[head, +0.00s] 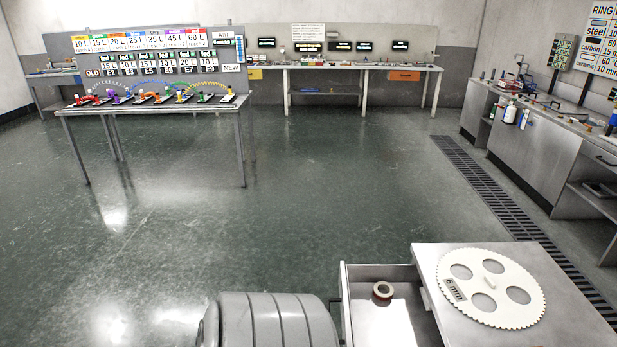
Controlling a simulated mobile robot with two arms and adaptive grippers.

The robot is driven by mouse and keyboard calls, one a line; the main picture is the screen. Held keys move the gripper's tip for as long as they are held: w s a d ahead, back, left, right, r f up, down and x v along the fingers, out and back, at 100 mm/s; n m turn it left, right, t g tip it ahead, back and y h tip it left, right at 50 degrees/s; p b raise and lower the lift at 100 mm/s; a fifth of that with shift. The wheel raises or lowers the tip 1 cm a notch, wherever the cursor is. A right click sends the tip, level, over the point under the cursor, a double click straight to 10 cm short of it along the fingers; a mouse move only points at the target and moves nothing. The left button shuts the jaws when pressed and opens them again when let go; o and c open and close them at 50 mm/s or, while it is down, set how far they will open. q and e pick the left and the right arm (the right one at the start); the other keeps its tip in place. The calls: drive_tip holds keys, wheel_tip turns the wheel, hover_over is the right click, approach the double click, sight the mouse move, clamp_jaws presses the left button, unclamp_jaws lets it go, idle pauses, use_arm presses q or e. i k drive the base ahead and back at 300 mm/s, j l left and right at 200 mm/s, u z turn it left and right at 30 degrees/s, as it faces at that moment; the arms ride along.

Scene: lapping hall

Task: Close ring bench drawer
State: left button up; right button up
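An open drawer (388,325) sticks out to the left from a pale bench (430,258) at the bottom right of the head view. A small dark-rimmed ring (382,291) lies inside the drawer. The near part of the drawer is cut off by the picture's bottom edge. A large white toothed disc (490,288) with round holes and a "6 mm" label lies on the bench top. Neither of my grippers shows in the head view.
A grey ribbed rounded body (270,322) stands left of the drawer, a narrow gap apart. A floor grating (480,185) runs behind the bench. Workbenches stand at the right (530,160), back (350,68) and left (150,108). The middle floor is clear.

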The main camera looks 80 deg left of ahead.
sight(404, 321)
drive_tip(key=u, duration=0.45)
drive_tip(key=k+u, duration=0.15)
drive_tip(key=u, duration=0.35)
drive_tip(key=k+u, duration=0.1)
drive_tip(key=u, duration=0.8)
drive_tip(key=k+l, duration=0.05)
